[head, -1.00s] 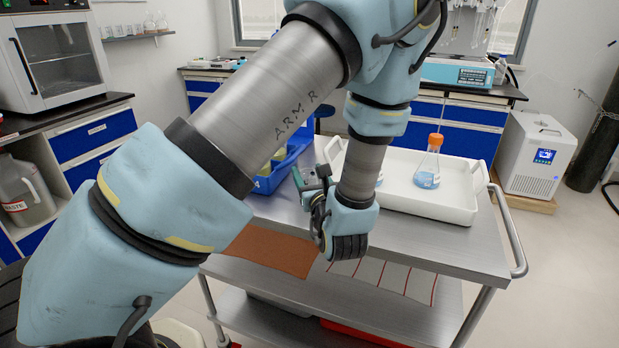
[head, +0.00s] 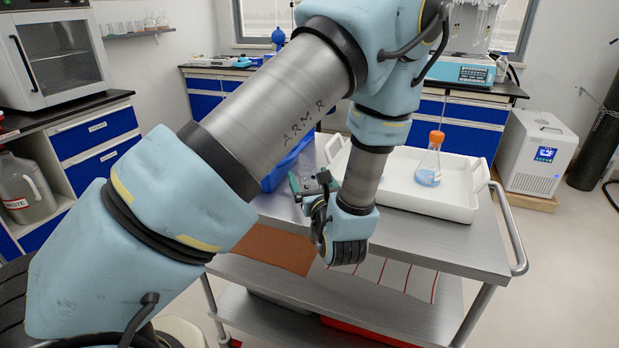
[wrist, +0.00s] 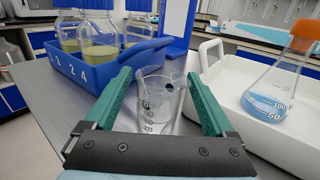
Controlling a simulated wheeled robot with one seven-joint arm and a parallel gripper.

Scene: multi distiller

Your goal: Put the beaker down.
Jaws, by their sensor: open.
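The beaker (wrist: 160,100) is clear glass with dark printed marks and stands upright on the steel cart top in the wrist view. My gripper (wrist: 158,77) is open, with one green finger on each side of the beaker. I cannot tell whether either finger touches the glass. In the head view my gripper (head: 314,183) is low over the cart, between the blue crate and the white tray.
A blue crate (wrist: 85,75) with several bottles of yellowish liquid stands left of the beaker. A white tray (head: 450,208) holding an orange-capped flask (head: 429,165) of blue liquid stands right. The steel cart top (head: 450,247) is bare toward its front right.

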